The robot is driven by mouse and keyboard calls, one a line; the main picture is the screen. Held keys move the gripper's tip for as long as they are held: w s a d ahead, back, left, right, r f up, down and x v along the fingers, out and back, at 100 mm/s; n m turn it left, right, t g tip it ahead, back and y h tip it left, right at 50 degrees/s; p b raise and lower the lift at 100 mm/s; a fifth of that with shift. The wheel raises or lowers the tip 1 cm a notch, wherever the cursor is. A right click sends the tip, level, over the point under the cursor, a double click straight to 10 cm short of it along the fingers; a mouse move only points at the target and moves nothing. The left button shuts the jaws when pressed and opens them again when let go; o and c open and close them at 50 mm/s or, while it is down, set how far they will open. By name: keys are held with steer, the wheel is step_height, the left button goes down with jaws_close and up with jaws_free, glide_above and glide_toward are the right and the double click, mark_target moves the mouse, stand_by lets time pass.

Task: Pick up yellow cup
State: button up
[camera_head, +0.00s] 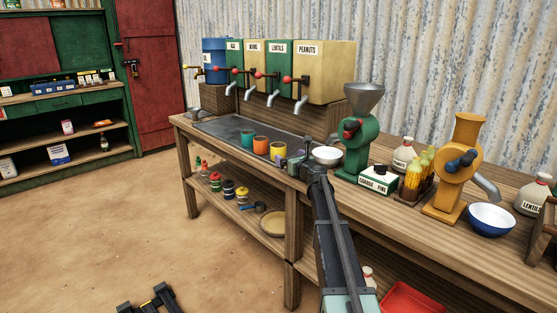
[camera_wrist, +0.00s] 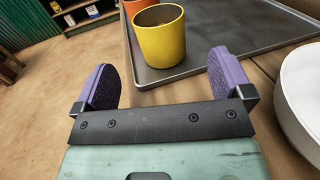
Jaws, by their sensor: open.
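The yellow cup (camera_wrist: 161,36) stands upright near the front edge of the dark metal tray, straight ahead of my gripper in the wrist view. It also shows in the head view (camera_head: 278,151), at the right end of a row of cups. My gripper (camera_wrist: 165,75) is open, its two purple fingers apart with nothing between them. The cup is just beyond the fingertips, between their lines. An orange cup (camera_wrist: 135,6) is behind and left of it in the wrist view. In the head view the gripper (camera_head: 288,162) is small and partly hidden by my arm.
The tray (camera_head: 213,125) sits under dispensers with taps (camera_head: 272,97). A teal cup (camera_head: 247,138) stands left of the orange one. A white bowl (camera_wrist: 302,95) is close to the right finger. A green grinder (camera_head: 358,150) stands right of the bowl. Open floor lies left.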

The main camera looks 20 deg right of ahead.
mark_target(282, 151)
steer(key=w, duration=0.7)
steer(key=shift+w+a, duration=0.25)
steer(key=shift+a, duration=0.05)
steer(key=shift+s, duration=0.1)
steer(key=c, duration=1.1)
steer(key=shift+o, duration=0.2)
steer(key=shift+r, duration=0.15)
step_height(282, 151, up, 20)
steer(key=p, duration=2)
